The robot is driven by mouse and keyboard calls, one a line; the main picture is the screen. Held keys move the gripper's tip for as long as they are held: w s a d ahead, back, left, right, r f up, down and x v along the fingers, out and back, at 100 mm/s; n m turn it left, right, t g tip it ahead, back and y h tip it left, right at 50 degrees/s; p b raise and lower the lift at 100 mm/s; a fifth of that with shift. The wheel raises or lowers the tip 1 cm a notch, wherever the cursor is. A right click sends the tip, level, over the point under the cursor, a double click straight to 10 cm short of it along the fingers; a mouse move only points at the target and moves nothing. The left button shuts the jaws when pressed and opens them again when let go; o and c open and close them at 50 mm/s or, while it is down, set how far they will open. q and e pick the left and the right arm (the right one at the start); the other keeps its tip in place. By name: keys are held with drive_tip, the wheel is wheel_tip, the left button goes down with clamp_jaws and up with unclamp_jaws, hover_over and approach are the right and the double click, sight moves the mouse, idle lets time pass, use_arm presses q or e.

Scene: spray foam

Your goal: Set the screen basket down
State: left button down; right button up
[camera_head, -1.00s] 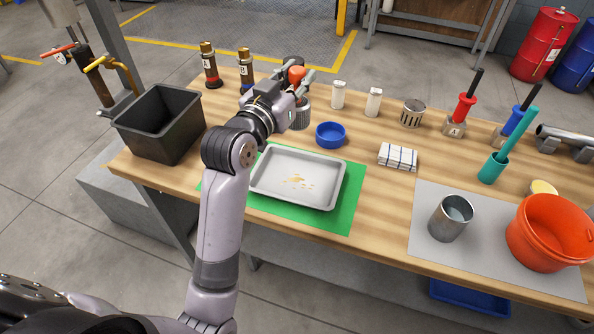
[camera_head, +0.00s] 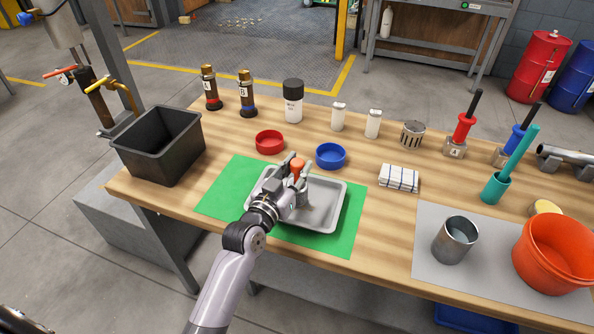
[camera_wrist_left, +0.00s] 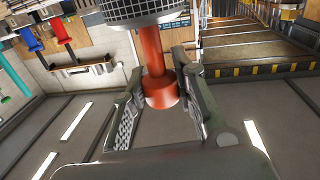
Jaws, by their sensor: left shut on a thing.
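My left gripper (camera_head: 296,172) is shut on the orange-red handle of the screen basket (camera_head: 302,192), a grey mesh cylinder. In the left wrist view the mesh of the screen basket (camera_wrist_left: 140,12) shows at the top edge, with the handle (camera_wrist_left: 155,65) between the fingers of my left gripper (camera_wrist_left: 160,85). The basket is upright over the grey tray (camera_head: 328,215), which lies on a green mat (camera_head: 225,195). I cannot tell whether the basket touches the tray floor. My right gripper is out of view.
A red bowl (camera_head: 269,142) and a blue bowl (camera_head: 331,155) stand just behind the tray. A black bin (camera_head: 160,145) is at the left.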

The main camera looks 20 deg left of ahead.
use_arm(q)
drive_tip(key=shift+f, duration=0.35)
drive_tip(key=shift+f, duration=0.1)
drive_tip(key=c, duration=1.3)
unclamp_jaws()
drive_tip(key=s+a+b, duration=0.1)
drive_tip(key=s+a, duration=0.1)
drive_tip(key=s, duration=1)
drive_tip(key=shift+w, duration=0.1)
